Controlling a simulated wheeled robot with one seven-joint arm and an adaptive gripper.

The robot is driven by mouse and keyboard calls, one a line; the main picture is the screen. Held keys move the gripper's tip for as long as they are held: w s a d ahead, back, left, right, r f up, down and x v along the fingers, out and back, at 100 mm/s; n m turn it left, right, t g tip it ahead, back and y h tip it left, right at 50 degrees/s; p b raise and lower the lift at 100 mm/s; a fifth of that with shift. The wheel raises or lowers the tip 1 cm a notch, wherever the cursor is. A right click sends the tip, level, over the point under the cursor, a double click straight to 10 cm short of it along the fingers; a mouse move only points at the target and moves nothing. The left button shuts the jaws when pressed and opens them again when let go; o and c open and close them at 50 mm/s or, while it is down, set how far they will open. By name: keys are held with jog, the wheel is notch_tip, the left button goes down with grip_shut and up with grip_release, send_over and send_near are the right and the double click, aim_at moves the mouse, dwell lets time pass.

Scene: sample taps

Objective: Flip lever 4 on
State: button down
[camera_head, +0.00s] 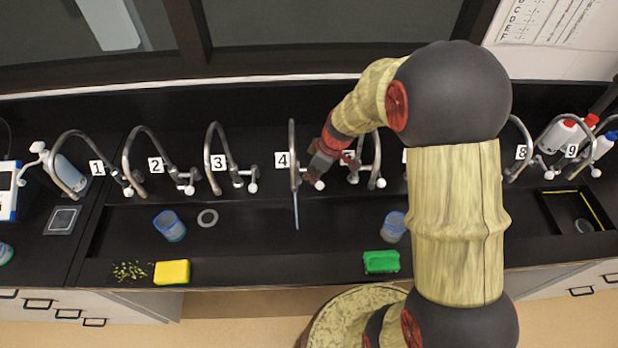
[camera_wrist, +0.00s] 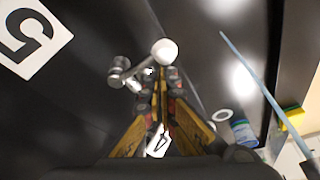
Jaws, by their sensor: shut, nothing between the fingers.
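Tap 4 (camera_head: 292,150) is a grey curved spout beside the label "4" (camera_head: 282,159). A thin pale-blue stream (camera_head: 296,210) falls from its spout, and the stream (camera_wrist: 262,88) also shows in the wrist view. Lever 4 has a white ball end (camera_head: 319,185), which also shows in the wrist view (camera_wrist: 165,51). My gripper (camera_head: 314,176) is shut and empty close beside this lever. In the wrist view its fingertips (camera_wrist: 161,80) lie just below the white ball. I cannot tell whether they touch the lever.
Tap 5 (camera_head: 376,155) stands close to the right of my gripper, and tap 3 (camera_head: 213,150) stands to the left. A blue cup (camera_head: 169,226), a yellow sponge (camera_head: 172,272) and a green sponge (camera_head: 381,262) lie nearer the front. My arm hides some taps on the right.

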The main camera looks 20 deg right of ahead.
jog(key=n+b, duration=0.1)
jog(key=d+n+b, duration=0.1)
jog(key=b, duration=0.1)
jog(key=n+g+b, duration=0.1)
jog(key=b, duration=0.1)
jog(key=shift+s+d+f+y, duration=0.2)
jog(key=shift+s+d+y, duration=0.1)
jog(key=shift+s+d, duration=0.1)
jog(key=shift+s+d+r+b, duration=0.1)
jog(key=shift+d+r+b, duration=0.1)
jog(key=shift+b, duration=0.25)
jog(key=shift+d, duration=0.1)
jog(key=v, duration=0.7)
jog(key=shift+r, duration=0.2)
